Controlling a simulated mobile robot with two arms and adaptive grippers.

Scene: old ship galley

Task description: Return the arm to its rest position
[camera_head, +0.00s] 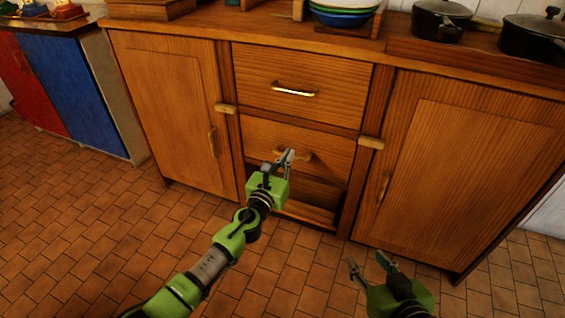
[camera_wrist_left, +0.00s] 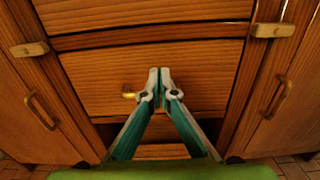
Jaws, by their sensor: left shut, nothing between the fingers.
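My left arm reaches in from the lower left in the head view. Its green left gripper (camera_head: 287,157) is shut and empty in front of the lower drawer (camera_head: 335,150). In the left wrist view the fingertips (camera_wrist_left: 160,75) meet just right of a brass handle (camera_wrist_left: 129,93), partly hidden behind them; no grasp on it shows. My right gripper (camera_head: 369,262) is low at the bottom right of the head view, with its fingers apart and nothing between them, over the floor.
The wooden cabinet has an upper drawer (camera_head: 300,85), a left door (camera_head: 172,105) and a right door (camera_head: 460,170). A dark open space (camera_head: 315,190) lies below the lower drawer. Bowls (camera_head: 342,14) and pots (camera_head: 440,20) stand on top. Tiled floor (camera_head: 75,220) is clear at left.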

